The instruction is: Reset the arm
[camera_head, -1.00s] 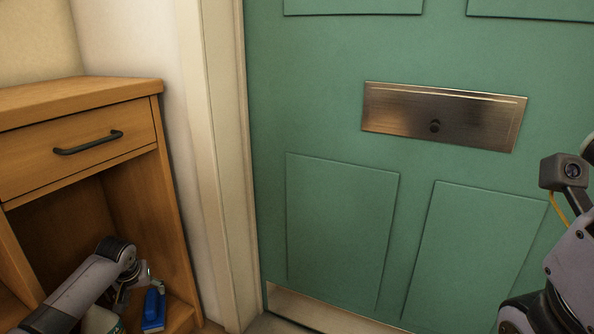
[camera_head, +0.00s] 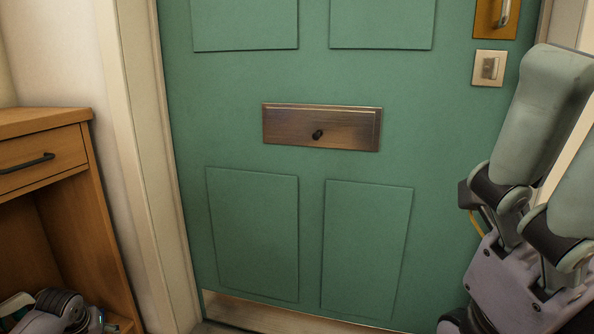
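My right arm is folded upright at the right side, in front of the green door (camera_head: 310,230). No object is seen held by either arm.
The green door has a metal letter plate (camera_head: 290,125), a lock plate (camera_head: 490,68) and a handle (camera_head: 503,12) at the upper right. A wooden cabinet (camera_head: 95,220) with a shut drawer (camera_head: 45,160) stands at the left. The space before the door's middle is clear.

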